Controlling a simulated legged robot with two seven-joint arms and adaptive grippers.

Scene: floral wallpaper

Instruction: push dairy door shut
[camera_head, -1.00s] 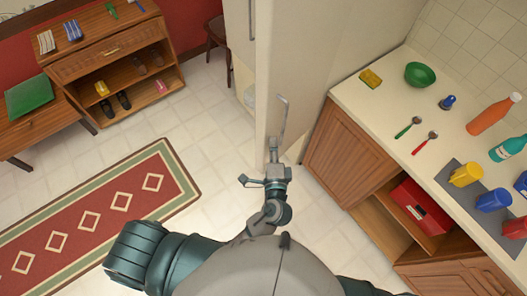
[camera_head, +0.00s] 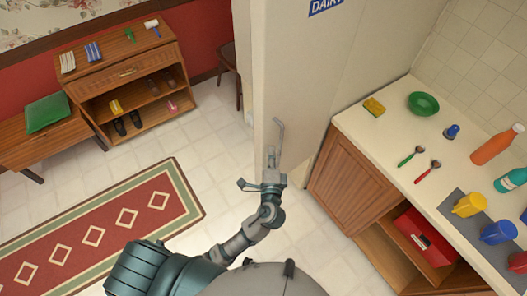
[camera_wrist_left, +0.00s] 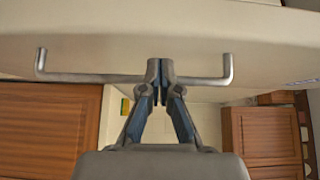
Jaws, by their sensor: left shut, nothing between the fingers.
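The dairy door (camera_head: 300,75) is a tall cream panel in the middle of the head view. A blue label reading DAIRY (camera_head: 326,5) is near its top. A thin grey bar handle (camera_head: 280,132) is on its face. My left gripper (camera_head: 271,158) is shut and empty, right by the lower part of the handle. In the left wrist view, the shut fingertips (camera_wrist_left: 160,78) overlap the middle of the handle bar (camera_wrist_left: 100,78), with the cream door surface (camera_wrist_left: 160,35) behind. I cannot tell whether they touch. My right gripper is out of view.
A counter (camera_head: 385,135) with a wooden cabinet (camera_head: 350,185) stands right of the door; it holds a green bowl (camera_head: 423,104), spoons and bottles. A red patterned rug (camera_head: 95,235) lies left on the tiled floor. A wooden shelf unit (camera_head: 125,75) and chair (camera_head: 228,72) stand behind.

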